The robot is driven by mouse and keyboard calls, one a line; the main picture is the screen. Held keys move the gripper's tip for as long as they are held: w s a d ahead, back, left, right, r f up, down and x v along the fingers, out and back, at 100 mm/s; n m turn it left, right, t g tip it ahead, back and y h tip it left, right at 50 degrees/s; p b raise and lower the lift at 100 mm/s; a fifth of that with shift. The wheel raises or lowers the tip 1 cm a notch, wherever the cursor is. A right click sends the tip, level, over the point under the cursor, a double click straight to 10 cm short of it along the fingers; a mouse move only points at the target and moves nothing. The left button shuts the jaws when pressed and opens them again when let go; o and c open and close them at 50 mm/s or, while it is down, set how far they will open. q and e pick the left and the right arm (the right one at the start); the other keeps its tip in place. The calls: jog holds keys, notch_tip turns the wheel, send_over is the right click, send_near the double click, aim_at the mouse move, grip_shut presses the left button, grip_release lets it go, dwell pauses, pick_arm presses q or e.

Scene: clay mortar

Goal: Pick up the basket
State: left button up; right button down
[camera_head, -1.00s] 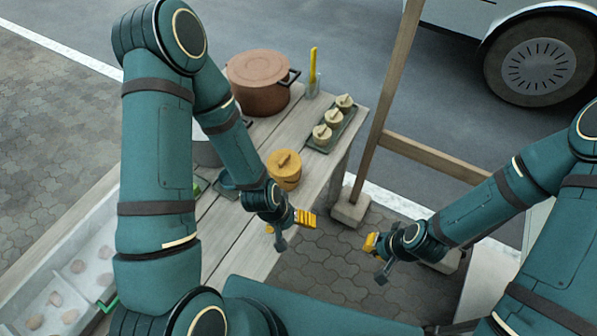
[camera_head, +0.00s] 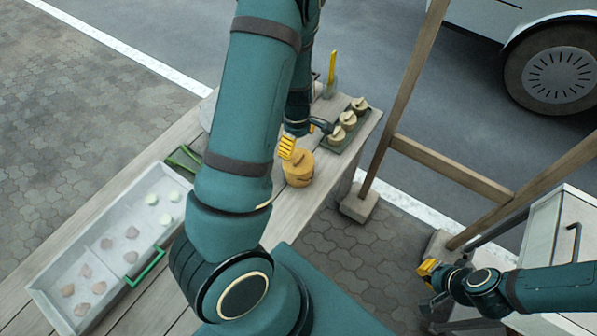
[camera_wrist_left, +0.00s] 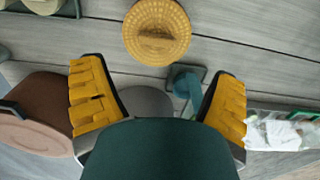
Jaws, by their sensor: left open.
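A round, yellow-orange lidded basket (camera_head: 298,168) with a woven look stands on the wooden table, near its right edge. In the left wrist view its lid (camera_wrist_left: 157,32) shows from above at the top, with a bar-shaped handle. My left gripper (camera_head: 306,138) is open and empty, just behind the basket in the head view. In the left wrist view its yellow fingers (camera_wrist_left: 158,105) are wide apart, with the basket beyond their tips and not between them. My right gripper (camera_head: 431,285) looks open and empty, low at the right, away from the table.
Several small lidded pots (camera_head: 348,119) stand on a green tray behind the basket. A pale bin (camera_head: 40,291) with green handles holds several pieces at left. A brown pot (camera_wrist_left: 38,118) shows in the left wrist view. A wooden frame (camera_head: 400,100) stands right of the table.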

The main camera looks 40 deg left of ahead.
aim_at(299, 158)
pick_arm(q)
jog(key=f, duration=0.5)
jog(key=f+b, duration=0.1)
jog(key=f, duration=0.2)
jog(key=shift+w+d+f, duration=0.1)
jog(key=shift+w+f, duration=0.05)
jog(key=shift+w, duration=0.15)
jog(key=c, duration=1.5)
